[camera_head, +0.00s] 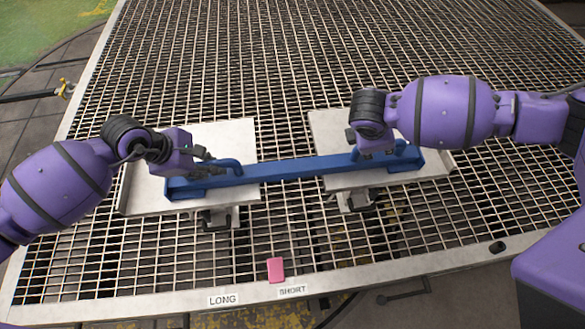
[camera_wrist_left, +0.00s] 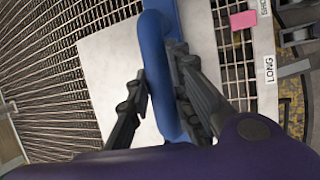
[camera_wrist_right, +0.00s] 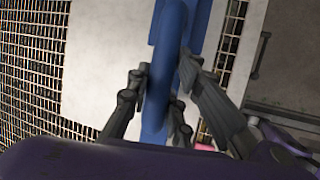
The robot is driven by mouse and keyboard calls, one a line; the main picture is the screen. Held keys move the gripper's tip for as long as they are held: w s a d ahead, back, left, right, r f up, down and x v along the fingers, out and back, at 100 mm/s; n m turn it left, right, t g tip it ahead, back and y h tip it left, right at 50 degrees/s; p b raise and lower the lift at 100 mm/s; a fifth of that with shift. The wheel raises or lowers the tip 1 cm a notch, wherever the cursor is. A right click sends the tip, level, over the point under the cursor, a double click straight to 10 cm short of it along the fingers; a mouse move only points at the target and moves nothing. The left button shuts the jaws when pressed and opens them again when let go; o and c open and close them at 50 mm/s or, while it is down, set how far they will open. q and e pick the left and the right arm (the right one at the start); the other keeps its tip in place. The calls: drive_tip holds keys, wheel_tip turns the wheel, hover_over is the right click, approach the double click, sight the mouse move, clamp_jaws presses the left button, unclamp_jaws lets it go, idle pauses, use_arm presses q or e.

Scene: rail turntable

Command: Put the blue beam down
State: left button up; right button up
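The blue beam (camera_head: 290,167) lies level across two pale plates, the left plate (camera_head: 235,135) and the right plate (camera_head: 330,124). Whether its underside touches them is hard to tell. It has a loop handle near each end. My left gripper (camera_head: 207,158) is at the left handle; in the left wrist view its fingers (camera_wrist_left: 160,80) close in on both sides of the blue handle (camera_wrist_left: 155,45). My right gripper (camera_head: 378,152) is at the right handle; in the right wrist view its fingers (camera_wrist_right: 165,75) sit against both sides of the handle (camera_wrist_right: 170,35).
The plates stand on a metal grating table (camera_head: 300,60). A pink block (camera_head: 275,269) lies at its front edge, near the labels LONG (camera_head: 223,299) and SHORT (camera_head: 292,291). The grating behind the plates is clear. A small dark knob (camera_head: 497,247) is at front right.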

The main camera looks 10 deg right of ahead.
use_arm(q)
drive_tip(key=o, duration=0.4)
drive_tip(key=shift+r, duration=0.15)
use_arm(e)
drive_tip(key=o, duration=0.4)
drive_tip(key=shift+s+r, duration=0.1)
use_arm(q)
drive_tip(key=shift+s, duration=0.1)
use_arm(e)
drive_tip(key=shift+a+r, duration=0.15)
drive_tip(key=shift+r, duration=0.05)
use_arm(q)
drive_tip(key=v, duration=1.1)
drive_tip(key=shift+a+r, duration=0.2)
drive_tip(key=shift+r, duration=0.15)
use_arm(e)
drive_tip(key=v, duration=1.1)
drive_tip(key=shift+r, duration=0.25)
use_arm(q)
drive_tip(key=shift+s, duration=0.1)
use_arm(e)
drive_tip(key=shift+s, duration=0.1)
